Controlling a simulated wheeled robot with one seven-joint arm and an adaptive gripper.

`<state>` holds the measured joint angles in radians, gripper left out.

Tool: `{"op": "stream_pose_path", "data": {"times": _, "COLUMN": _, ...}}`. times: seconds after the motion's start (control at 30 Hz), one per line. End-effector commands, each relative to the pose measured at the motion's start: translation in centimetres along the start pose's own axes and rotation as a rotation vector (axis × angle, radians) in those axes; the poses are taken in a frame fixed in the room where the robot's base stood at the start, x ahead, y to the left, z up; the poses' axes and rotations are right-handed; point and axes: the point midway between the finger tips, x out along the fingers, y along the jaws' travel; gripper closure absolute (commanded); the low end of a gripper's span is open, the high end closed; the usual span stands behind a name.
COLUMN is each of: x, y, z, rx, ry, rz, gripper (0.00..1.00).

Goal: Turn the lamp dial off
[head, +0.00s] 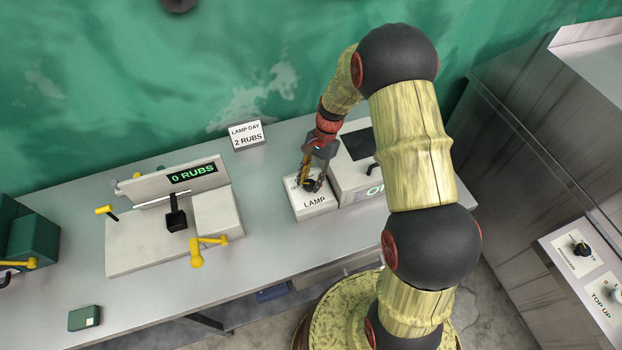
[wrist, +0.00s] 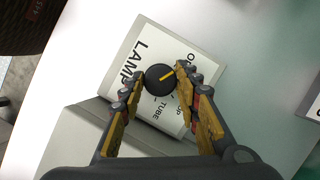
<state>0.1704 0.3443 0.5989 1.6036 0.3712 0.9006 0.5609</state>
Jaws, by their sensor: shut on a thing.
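My gripper (head: 312,182) is over the box in the head view. In the wrist view my gripper (wrist: 161,74) has its fingertips on either side of the knob, shut on it. In the head view my fingers partly hide the knob.
A larger white unit with a green display (head: 375,190) stands right of the lamp box. A rubbing device (head: 125,245) with yellow handles and a 0 RUBS display stands left. A sign reads LAMP DAY 2 RUBS (head: 246,134). Bare grey bench (head: 265,240) lies between.

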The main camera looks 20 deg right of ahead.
Motion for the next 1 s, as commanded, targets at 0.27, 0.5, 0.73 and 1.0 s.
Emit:
{"op": "stream_pose_path", "data": {"times": 0.27, "x": -0.02, "y": -0.20, "z": -0.02, "rx": -0.149, "ry": 0.002, "rz": 0.060, "gripper": 0.93}}
{"op": "stream_pose_path", "data": {"times": 0.5, "x": -0.03, "y": -0.19, "z": 0.00, "rx": -0.208, "ry": 0.001, "rz": 0.085, "gripper": 0.93}}
{"op": "stream_pose_path", "data": {"times": 0.73, "x": -0.04, "y": -0.20, "z": -0.02, "rx": -0.222, "ry": 0.002, "rz": 0.090, "gripper": 0.93}}
{"op": "stream_pose_path", "data": {"times": 1.0, "x": -0.04, "y": -0.21, "z": -0.02, "rx": -0.222, "ry": 0.002, "rz": 0.090, "gripper": 0.67}}
